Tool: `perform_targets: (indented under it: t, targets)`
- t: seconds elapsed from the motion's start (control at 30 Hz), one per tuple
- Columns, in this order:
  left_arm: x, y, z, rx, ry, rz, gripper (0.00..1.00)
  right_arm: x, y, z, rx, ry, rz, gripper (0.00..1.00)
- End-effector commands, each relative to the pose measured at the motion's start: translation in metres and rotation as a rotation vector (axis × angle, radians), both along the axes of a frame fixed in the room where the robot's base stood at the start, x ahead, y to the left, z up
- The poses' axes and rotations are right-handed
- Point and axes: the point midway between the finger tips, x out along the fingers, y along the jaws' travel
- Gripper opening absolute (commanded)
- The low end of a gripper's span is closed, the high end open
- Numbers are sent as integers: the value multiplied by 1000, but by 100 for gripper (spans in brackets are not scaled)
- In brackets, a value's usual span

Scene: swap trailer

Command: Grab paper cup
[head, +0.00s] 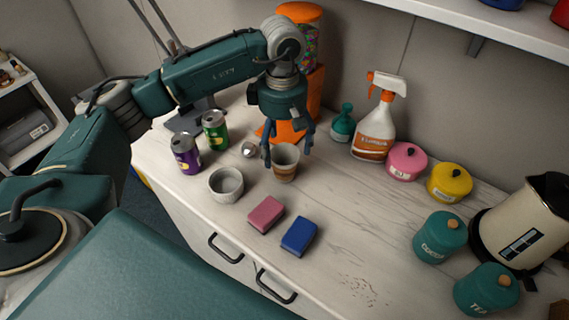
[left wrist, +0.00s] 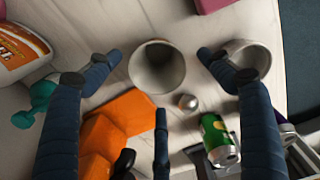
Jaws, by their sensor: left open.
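The paper cup (head: 285,172), brown and white with an open top, stands upright on the white wooden counter. My left gripper (head: 287,154) reaches down over it from above, open, with its blue fingers on either side of the rim. In the left wrist view I look into the empty-looking paper cup (left wrist: 157,70). It lies between the tips of my left gripper (left wrist: 160,56), with a visible gap on each side. I cannot tell how low the fingertips are beside the cup. My right gripper is not in view.
A grey bowl (head: 226,187) and a small silver ball (head: 249,149) are close to the cup. Two cans (head: 186,156) stand left, an orange dispenser (head: 300,98) behind, and a spray bottle (head: 374,128) right. Pink and blue sponges (head: 299,237) lie in front.

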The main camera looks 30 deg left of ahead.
Motion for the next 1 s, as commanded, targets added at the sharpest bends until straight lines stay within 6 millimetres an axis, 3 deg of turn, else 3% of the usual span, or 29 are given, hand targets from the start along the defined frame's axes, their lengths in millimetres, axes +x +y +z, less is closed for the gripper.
perform_targets:
  t: [0.2, 0.33, 0.63, 0.67, 0.83, 1.0]
  targets:
    - [-3, -5, -25, 0, 8, 0, 80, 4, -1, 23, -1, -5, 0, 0]
    - [-2, -5, -44, 0, 4, 1, 80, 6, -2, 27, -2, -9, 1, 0]
    - [-1, -5, -53, -1, 0, 0, 80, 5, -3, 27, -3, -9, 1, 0]
    - [-1, -5, -52, -1, 0, 0, 78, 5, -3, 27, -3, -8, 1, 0]
    - [-1, -5, -52, -1, 0, 0, 46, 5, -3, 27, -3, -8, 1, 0]
    - [-1, -5, -52, -1, 0, 0, 45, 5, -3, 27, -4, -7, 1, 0]
